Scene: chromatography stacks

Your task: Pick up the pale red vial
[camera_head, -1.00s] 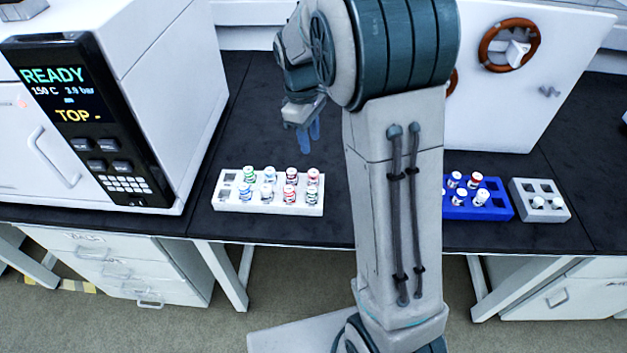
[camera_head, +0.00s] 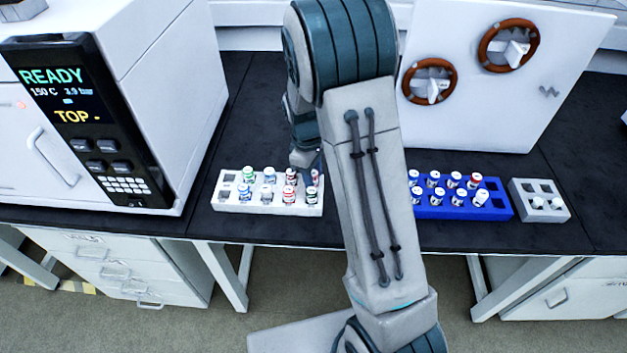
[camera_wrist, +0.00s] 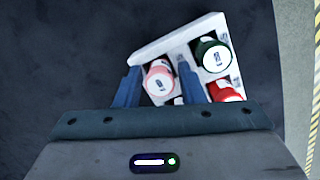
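The pale red vial (camera_wrist: 159,80) has a pinkish cap and stands near a corner of the white rack (camera_wrist: 150,49) in the wrist view. My gripper (camera_wrist: 159,67) is open, with one blue finger on each side of this vial and a gap visible beside it. I cannot tell how far down the fingers reach. In the head view my gripper (camera_head: 306,160) is low over the right end of the white rack (camera_head: 265,209), partly hidden by my arm. The vials at that end are partly covered there.
A dark green-capped vial (camera_wrist: 212,55) and a red-capped vial (camera_wrist: 222,92) stand close to the right finger. A blue rack (camera_head: 490,211) with several vials and a grey rack (camera_head: 555,213) are farther right. A white machine (camera_head: 165,75) stands left of the white rack.

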